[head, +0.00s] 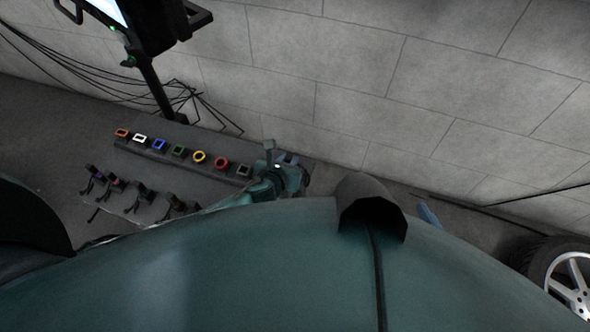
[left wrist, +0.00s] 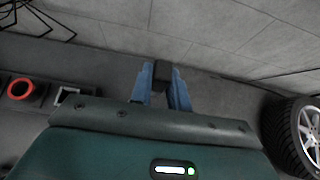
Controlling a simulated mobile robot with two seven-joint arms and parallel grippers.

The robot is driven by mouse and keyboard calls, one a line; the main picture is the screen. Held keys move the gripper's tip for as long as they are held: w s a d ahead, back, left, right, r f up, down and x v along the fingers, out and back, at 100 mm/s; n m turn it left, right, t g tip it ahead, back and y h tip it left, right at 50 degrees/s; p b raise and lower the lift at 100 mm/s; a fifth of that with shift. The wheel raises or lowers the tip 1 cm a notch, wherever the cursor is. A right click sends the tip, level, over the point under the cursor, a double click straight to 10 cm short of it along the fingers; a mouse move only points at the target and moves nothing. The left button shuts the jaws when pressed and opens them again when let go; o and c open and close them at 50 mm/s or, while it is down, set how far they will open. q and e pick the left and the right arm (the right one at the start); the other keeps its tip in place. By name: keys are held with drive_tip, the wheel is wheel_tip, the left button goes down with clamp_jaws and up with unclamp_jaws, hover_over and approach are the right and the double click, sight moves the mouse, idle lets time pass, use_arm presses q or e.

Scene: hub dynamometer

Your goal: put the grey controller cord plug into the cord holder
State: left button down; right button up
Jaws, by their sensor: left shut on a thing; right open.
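My left gripper (left wrist: 162,88) has blue fingers shut on a small dark block, which looks like the grey controller cord plug (left wrist: 161,72). In the head view this gripper (head: 287,160) is just right of the row's end, and I cannot make out the plug clearly there. The cord holder appears to be the dark bar (head: 127,147) with several coloured frames. A grey square frame (head: 243,170) is at its right end; it shows in the left wrist view (left wrist: 67,93) left of the fingers, apart from the plug. A blue finger of my right gripper (head: 428,213) shows, mostly hidden.
A red ring (head: 221,163) sits beside the grey frame. Several dark plugs or clips (head: 140,196) stand in a nearer row. A screen on a post (head: 150,80) and loose cables are behind. A wheel (head: 570,280) is at right; a block wall closes the back.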

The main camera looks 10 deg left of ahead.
use_arm(q)
drive_tip(key=shift+w+d, duration=0.15)
drive_tip(key=shift+w, duration=1.05)
drive_tip(key=shift+w+d, duration=0.15)
drive_tip(key=shift+w, duration=1)
drive_tip(key=shift+b, duration=0.3)
drive_tip(key=shift+f+b, duration=1.45)
drive_tip(key=shift+f, duration=0.5)
drive_tip(key=shift+f, duration=0.1)
drive_tip(key=shift+f+b, duration=1.15)
drive_tip(key=shift+f, duration=0.25)
drive_tip(key=shift+r, duration=0.1)
drive_tip(key=c, duration=1.3)
unclamp_jaws()
drive_tip(key=shift+o, duration=0.2)
